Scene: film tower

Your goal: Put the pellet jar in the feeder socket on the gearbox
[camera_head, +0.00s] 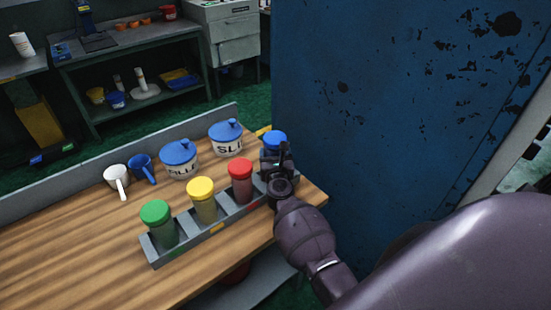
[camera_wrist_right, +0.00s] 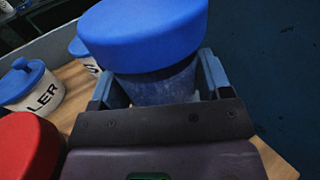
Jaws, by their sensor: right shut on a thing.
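My right gripper (camera_head: 276,161) is shut on a blue-lidded jar (camera_head: 274,138) at the right end of a grey rack (camera_head: 186,246) on the wooden table. In the right wrist view the jar (camera_wrist_right: 150,35) stands between the two fingers (camera_wrist_right: 157,82), its dark body gripped below the wide blue lid. I cannot tell whether its base still rests in the rack. Jars with red (camera_head: 240,180), yellow (camera_head: 203,198) and green (camera_head: 158,223) lids stand in the rack to its left. No label marks which is the pellet jar. The gearbox and feeder socket are not in view, nor is my left gripper.
A tall worn blue panel (camera_head: 400,90) rises close to the right of the table. Grey shelving (camera_head: 140,60) stands farther back.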

